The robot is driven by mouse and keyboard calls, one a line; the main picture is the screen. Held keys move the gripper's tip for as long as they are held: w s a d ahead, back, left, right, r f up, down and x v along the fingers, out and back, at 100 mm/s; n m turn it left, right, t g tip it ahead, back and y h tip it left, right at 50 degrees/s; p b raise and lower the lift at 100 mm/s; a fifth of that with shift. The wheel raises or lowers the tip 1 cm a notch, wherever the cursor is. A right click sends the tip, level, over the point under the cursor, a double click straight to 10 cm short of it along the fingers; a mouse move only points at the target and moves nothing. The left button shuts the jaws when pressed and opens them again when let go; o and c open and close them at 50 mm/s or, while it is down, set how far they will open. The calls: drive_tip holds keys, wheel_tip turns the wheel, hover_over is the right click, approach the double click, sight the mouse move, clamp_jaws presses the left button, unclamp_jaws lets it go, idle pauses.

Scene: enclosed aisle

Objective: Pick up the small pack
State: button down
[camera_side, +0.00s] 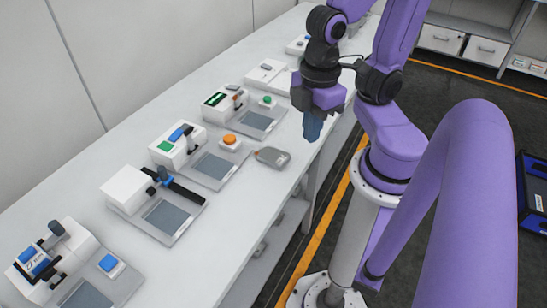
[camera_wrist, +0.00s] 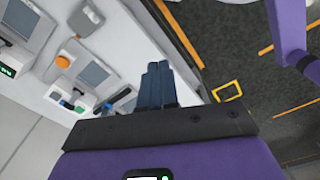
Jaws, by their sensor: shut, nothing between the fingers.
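No item is clearly marked as the small pack. A small flat grey item (camera_side: 272,156) lies alone near the table's front edge in the side view, and it appears to be the grey item (camera_wrist: 87,19) at the upper left of the wrist view. I cannot tell whether it is the pack. My gripper (camera_side: 312,130) points down near the table's front edge, above and to the right of the grey item and apart from it. Its blue-grey fingers (camera_wrist: 158,75) are together in the wrist view, with nothing between them.
The long white table (camera_side: 140,135) carries a row of white devices with grey plates, including one with an orange button (camera_side: 230,140) and one with a green button (camera_side: 267,101). A lower shelf (camera_side: 265,240) holds small items. A yellow line (camera_side: 325,215) runs along the dark floor.

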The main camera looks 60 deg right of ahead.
drive_tip(key=c, duration=1.8)
unclamp_jaws()
drive_tip(key=o, duration=1.7)
drive_tip(key=m, duration=1.3)
hover_over(274, 155)
wheel_tip(274, 155, down, 6)
drive_tip(key=shift+m, duration=0.3)
drive_tip(key=shift+a+f, duration=0.1)
drive_tip(key=shift+f, duration=8.8)
